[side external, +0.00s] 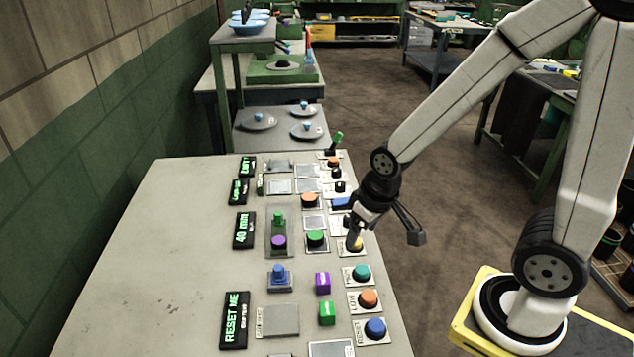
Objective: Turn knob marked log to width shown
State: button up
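A black display (243,230) on the grey bench reads "40 mm" in green. An orange knob (368,298) near the bench's right edge sits on a light plate whose lettering looks like "LOG", though it is small. My gripper (355,238) points down over the right edge of the bench, above and beyond that orange knob in the picture.
A teal knob (361,272) and a blue knob (375,327) flank the orange one.

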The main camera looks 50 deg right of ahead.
jog(key=w+d+f+m+g, duration=0.1)
jog(key=w+d+f+m, duration=0.1)
jog(key=w+d+m, duration=0.7)
jog(key=m+g, duration=0.2)
jog(key=m, duration=0.9)
send_over(349, 221)
jog(key=d, duration=0.1)
jog(key=f, duration=0.3)
jog(key=shift+w+d+f, duration=0.1)
jog(key=shift+w+f, duration=0.25)
jog(key=shift+w, duration=0.05)
jog(key=shift+f, duration=0.1)
jog(key=shift+f, duration=3.8)
grip_shut()
